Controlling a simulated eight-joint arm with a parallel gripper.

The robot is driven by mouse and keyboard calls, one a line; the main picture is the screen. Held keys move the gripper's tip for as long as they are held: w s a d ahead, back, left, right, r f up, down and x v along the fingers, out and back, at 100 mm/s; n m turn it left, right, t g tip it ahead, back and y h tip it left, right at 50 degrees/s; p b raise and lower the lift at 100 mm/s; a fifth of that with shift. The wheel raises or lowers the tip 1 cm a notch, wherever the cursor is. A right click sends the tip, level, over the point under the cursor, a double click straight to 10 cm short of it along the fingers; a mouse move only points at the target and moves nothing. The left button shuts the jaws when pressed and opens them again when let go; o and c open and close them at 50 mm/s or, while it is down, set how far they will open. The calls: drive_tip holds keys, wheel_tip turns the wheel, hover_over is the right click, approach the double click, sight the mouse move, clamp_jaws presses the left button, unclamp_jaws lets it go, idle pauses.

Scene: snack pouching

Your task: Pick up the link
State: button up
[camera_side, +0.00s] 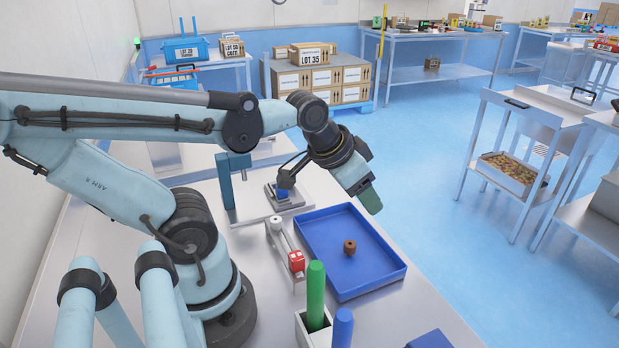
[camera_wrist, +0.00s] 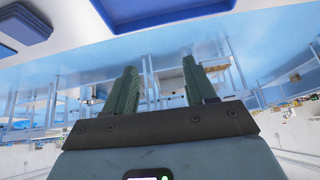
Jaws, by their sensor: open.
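The link seems to be the small brown, short cylinder (camera_side: 349,247) standing in the blue tray (camera_side: 316,240) on the bench. It is near the middle of the tray floor and apart from the walls. My gripper (camera_side: 372,203) is above the tray's far right side, tilted down to the right, higher than the link and away from it. In the wrist view my gripper's two green fingers (camera_wrist: 162,84) are apart with nothing between them. Part of the blue tray (camera_wrist: 150,22) shows at the top of that view, and the link is not visible there.
A red-and-grey device (camera_side: 296,262) stands left of the tray. A green upright cylinder (camera_side: 316,297) and a blue one (camera_side: 342,328) stand in front. A blue block (camera_side: 430,340) lies at the front edge. A press-like fixture (camera_side: 283,193) stands behind. Open floor lies right of the bench.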

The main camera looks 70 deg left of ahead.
drive_tip(key=s+a+r+g, duration=0.1)
drive_tip(key=s+a+g, duration=0.3)
drive_tip(key=a, duration=0.7)
drive_tip(key=s+a+r+g, duration=0.1)
drive_tip(key=s+a, duration=0.4)
drive_tip(key=a, duration=0.6)
drive_tip(key=f, duration=0.6)
drive_tip(key=shift+w+a, duration=0.15)
drive_tip(key=shift+a, duration=0.05)
drive_tip(key=shift+w+d+f, duration=0.1)
drive_tip(key=shift+w+f, duration=0.1)
drive_tip(key=shift+f, duration=1.35)
drive_tip(key=shift+w+d+f, duration=0.1)
drive_tip(key=shift+w+f, duration=0.1)
drive_tip(key=shift+f, duration=1.3)
clamp_jaws()
